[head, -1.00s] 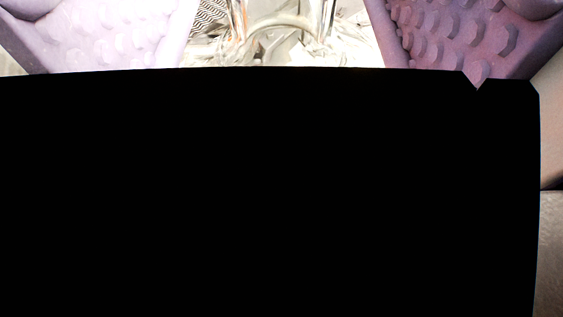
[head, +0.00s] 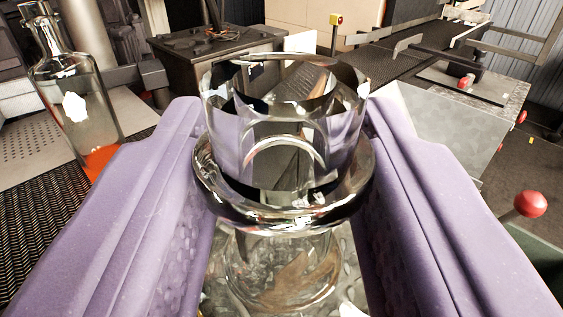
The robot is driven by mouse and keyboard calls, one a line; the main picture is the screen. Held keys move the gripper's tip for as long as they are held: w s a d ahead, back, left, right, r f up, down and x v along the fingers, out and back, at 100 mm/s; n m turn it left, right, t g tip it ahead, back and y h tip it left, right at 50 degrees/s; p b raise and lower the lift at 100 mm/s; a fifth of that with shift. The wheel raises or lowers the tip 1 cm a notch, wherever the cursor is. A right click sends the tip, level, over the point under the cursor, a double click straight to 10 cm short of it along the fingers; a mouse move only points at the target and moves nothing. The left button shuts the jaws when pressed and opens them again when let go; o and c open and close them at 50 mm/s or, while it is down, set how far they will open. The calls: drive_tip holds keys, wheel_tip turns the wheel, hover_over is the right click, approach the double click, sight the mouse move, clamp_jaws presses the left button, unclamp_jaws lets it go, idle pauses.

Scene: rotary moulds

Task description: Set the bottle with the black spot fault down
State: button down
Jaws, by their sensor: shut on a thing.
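A clear glass bottle (head: 285,208) fills the middle of the head view, seen close along its neck, with its rim and thick collar toward the top. My gripper (head: 285,135) has a purple padded finger on each side and is shut on this bottle at the neck. The lower body shows only partly between the fingers. I cannot make out a black spot on it. A second clear bottle (head: 85,105) stands at the left, tilted in the picture, with a pale patch on its side and orange at its base.
A black woven belt (head: 40,225) runs at the left beside a perforated plate (head: 60,145). A dark box-like stand (head: 215,55) is behind. A grey metal panel (head: 445,130) and a red knob (head: 529,204) are at the right.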

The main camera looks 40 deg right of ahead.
drive_tip(key=shift+r, duration=0.45)
drive_tip(key=s, duration=1)
drive_tip(key=shift+s+r+p, duration=0.25)
drive_tip(key=shift+s+p, duration=0.15)
drive_tip(key=shift+p, duration=0.05)
drive_tip(key=shift+s+a+b, duration=0.1)
drive_tip(key=shift+a+b, duration=0.1)
drive_tip(key=shift+b, duration=0.6)
